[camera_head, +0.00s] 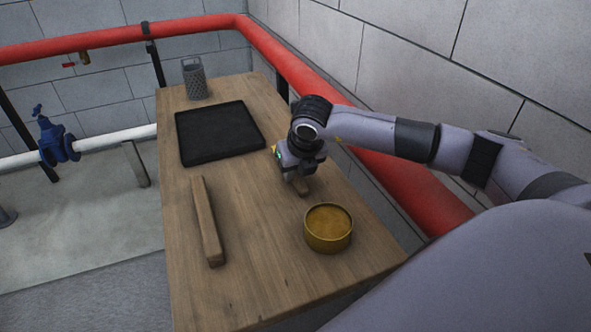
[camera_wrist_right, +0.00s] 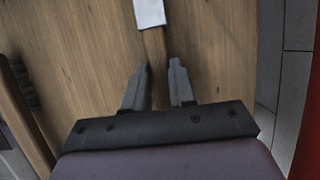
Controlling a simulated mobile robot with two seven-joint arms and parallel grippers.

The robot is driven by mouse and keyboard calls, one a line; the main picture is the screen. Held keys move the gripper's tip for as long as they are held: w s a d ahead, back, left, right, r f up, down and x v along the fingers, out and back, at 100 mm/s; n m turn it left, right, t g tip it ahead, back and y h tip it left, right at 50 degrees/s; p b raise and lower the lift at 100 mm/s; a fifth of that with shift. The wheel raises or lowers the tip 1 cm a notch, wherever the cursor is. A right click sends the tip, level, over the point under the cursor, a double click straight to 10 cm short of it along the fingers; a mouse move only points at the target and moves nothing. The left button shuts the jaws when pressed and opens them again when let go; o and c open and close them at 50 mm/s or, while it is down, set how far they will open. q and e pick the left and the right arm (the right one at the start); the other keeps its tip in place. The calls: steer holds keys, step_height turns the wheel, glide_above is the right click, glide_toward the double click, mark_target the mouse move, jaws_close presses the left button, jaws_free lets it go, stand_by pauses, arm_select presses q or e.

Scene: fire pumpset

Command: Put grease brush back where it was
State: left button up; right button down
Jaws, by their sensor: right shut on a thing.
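My right gripper (camera_head: 301,176) is low over the wooden table, behind the grease tin. In the right wrist view its two fingers (camera_wrist_right: 157,88) are shut on the wooden handle of the grease brush (camera_wrist_right: 154,52). The brush's pale metal ferrule (camera_wrist_right: 149,13) points away from the gripper, and its bristles are out of frame. I cannot tell whether the brush touches the table. My left gripper is not in view.
A round tin of yellow-brown grease (camera_head: 328,228) stands at the table's (camera_head: 262,275) front right. A long wooden-backed brush (camera_head: 207,222) lies at left. Red pipe (camera_head: 300,78) runs along the wall.

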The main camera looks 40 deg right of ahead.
steer(key=c, duration=0.9)
jaws_free()
steer(key=shift+c, duration=0.2)
steer(key=v, duration=1.2)
steer(key=shift+a, duration=0.15)
